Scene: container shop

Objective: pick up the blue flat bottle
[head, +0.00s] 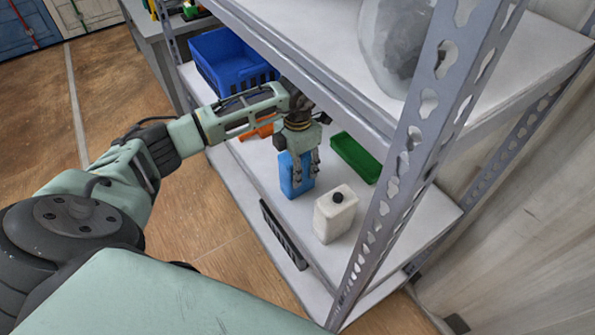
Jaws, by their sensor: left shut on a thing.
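The blue flat bottle (289,180) stands upright on the white middle shelf of the metal rack, left of a white bottle. My left gripper (306,176) reaches in from the left and points down over the bottle. Its fingers are shut on the blue bottle's upper part. The top of the bottle is hidden by the gripper. I cannot tell whether the bottle's base touches the shelf. My right gripper is not in view.
A white bottle with a black cap (335,214) stands close by. A green tray (355,157) lies behind, and a blue crate (228,62) sits further left. An orange object (262,132) lies behind my arm. A perforated rack post (400,165) and the upper shelf (300,58) are close on the right and above.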

